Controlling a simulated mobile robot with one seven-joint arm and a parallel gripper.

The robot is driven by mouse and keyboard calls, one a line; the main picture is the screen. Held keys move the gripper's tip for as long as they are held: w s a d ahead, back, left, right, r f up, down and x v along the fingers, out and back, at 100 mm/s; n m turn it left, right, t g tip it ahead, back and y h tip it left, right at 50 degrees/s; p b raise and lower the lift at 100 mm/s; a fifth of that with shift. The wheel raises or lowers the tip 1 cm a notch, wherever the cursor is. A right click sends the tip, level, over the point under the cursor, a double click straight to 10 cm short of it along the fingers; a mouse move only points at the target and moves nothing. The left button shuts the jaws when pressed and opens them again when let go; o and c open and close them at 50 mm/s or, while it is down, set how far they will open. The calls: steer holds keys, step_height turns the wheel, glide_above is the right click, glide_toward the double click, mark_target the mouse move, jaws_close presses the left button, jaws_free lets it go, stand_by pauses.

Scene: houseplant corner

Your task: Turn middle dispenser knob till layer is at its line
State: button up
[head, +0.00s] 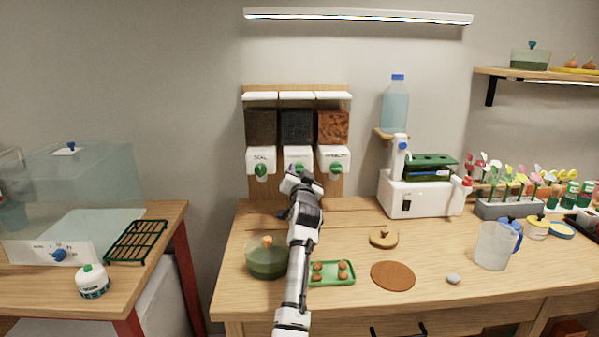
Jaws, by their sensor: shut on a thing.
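The middle dispenser (297,126) holds dark, nearly black granules in a clear bin on the wall board. Its white front carries a green knob (299,168). My gripper (299,177) is at this knob, shut on it, and covers its lower part. The left dispenser (261,126), labelled soil, holds brown matter, and the right dispenser (333,127) holds orange-brown pieces; each has a green knob. My arm hides most of the space below the middle dispenser, so I cannot see a layer or its line there.
A green glass vessel (267,264) stands left of my arm. A green tray (347,281) with several brown balls lies right of it. A brown round mat (393,276), a clear jug (493,247) and a white machine (420,200) stand further right.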

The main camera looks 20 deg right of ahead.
steer(key=shift+m, duration=0.6)
steer(key=o, duration=1)
steer(key=shift+c, duration=0.2)
steer(key=b+v, duration=0.3)
steer(key=v, duration=1.1)
steer(key=shift+w+a, duration=0.15)
steer(key=shift+a, duration=0.05)
